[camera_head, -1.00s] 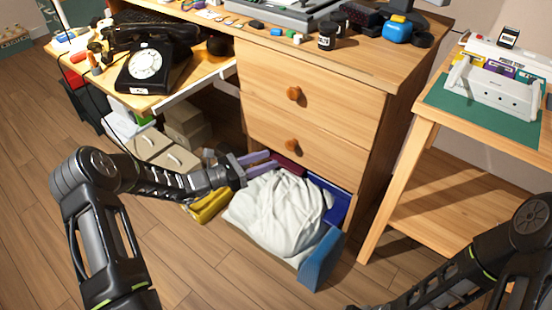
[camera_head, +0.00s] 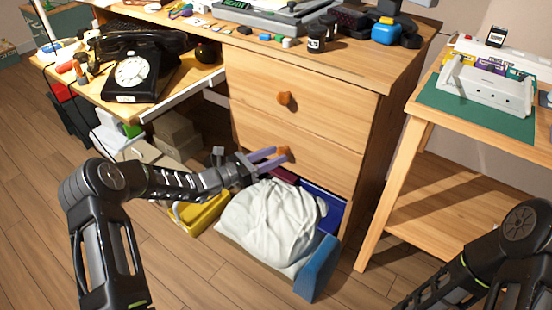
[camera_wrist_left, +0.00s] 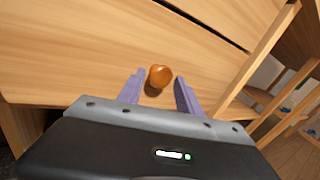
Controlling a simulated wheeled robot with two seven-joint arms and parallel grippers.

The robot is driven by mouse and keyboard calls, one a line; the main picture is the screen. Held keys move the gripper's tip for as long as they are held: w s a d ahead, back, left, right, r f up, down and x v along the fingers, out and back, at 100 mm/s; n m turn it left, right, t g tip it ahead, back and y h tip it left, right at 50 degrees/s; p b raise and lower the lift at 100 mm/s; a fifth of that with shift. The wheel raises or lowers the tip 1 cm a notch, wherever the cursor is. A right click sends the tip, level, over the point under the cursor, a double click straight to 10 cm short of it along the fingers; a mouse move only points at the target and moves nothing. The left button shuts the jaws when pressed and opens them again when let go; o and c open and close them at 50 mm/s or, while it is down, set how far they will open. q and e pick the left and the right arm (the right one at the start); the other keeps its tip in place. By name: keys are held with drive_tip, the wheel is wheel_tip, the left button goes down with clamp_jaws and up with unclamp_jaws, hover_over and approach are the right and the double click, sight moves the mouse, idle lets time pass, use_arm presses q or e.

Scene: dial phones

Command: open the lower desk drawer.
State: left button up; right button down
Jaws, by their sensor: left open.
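The wooden desk has two drawer fronts, one above the other. The lower drawer (camera_head: 330,153) looks closed, with a round orange-brown knob (camera_head: 286,153). My left gripper (camera_head: 272,158) is open, its purple fingers pointing at this knob. In the left wrist view the knob (camera_wrist_left: 160,75) shows just beyond and between the fingertips of the left gripper (camera_wrist_left: 160,88); I see no grip on it. The upper drawer (camera_head: 300,90) also looks closed, with its own knob (camera_head: 284,98). Part of my right arm shows at the lower right, but its gripper is out of view.
A bin with a white cloth bag (camera_head: 270,222) and a blue end (camera_head: 317,268) stands below the lower drawer. A yellow object (camera_head: 203,212) lies beside it. A side table with a green mat (camera_head: 440,99) is at right. A dial phone (camera_head: 142,74) sits at left.

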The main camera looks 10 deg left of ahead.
use_arm(q)
drive_tip(key=shift+w+d, duration=0.35)
drive_tip(key=shift+c, duration=0.3)
clamp_jaws()
idle(1.0)
